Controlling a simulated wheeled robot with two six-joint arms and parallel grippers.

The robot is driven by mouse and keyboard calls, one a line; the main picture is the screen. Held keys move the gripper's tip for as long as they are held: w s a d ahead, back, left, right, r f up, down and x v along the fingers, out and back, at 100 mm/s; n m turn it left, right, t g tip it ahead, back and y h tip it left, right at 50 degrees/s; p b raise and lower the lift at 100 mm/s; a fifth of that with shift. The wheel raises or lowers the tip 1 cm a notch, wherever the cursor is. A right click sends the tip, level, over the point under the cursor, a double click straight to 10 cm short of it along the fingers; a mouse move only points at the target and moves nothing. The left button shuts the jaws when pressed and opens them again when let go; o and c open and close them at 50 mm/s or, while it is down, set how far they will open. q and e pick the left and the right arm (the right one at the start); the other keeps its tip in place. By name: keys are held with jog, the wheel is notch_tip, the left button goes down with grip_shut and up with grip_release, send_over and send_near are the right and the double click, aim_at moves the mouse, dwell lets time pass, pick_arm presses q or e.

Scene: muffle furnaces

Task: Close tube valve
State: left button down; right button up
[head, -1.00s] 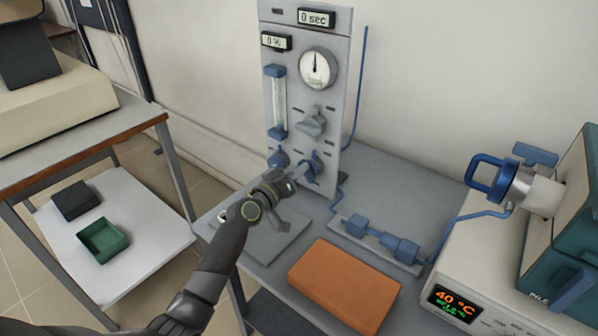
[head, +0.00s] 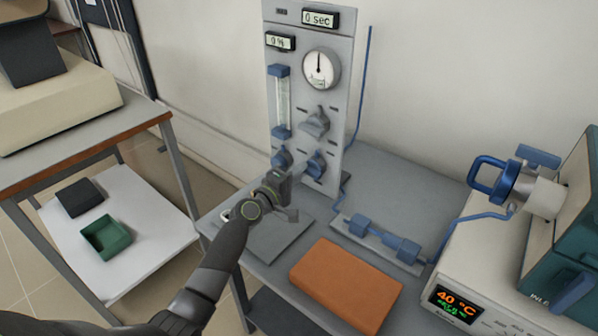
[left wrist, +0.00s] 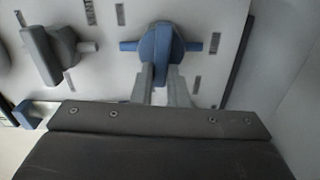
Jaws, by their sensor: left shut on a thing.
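The blue valve knob (head: 315,163) is at the lower right of the grey upright panel (head: 345,75), below a grey knob (head: 316,124). My left gripper (head: 300,172) reaches it from the front left. In the left wrist view, the two fingers (left wrist: 166,78) are shut on the near end of the blue knob (left wrist: 161,45), whose grip bar stands upright in that picture. The grey knob (left wrist: 48,52) shows to the left there. My right gripper is not in view.
A flat grey plate (head: 270,240) lies under my left gripper. An orange block (head: 345,283) lies in front of it. Blue tubing with fittings (head: 380,238) runs right to the furnace (head: 470,265). A gauge (head: 320,69) is high on the panel.

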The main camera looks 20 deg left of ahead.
pick_arm(q)
jog(key=shift+f+n, duration=0.15)
jog(key=shift+n, duration=0.45)
jog(key=c, duration=1.4)
grip_release()
jog(key=shift+c, duration=0.2)
jog(key=v, duration=1.7)
jog(key=shift+s, duration=0.2)
jog(key=shift+a, duration=0.1)
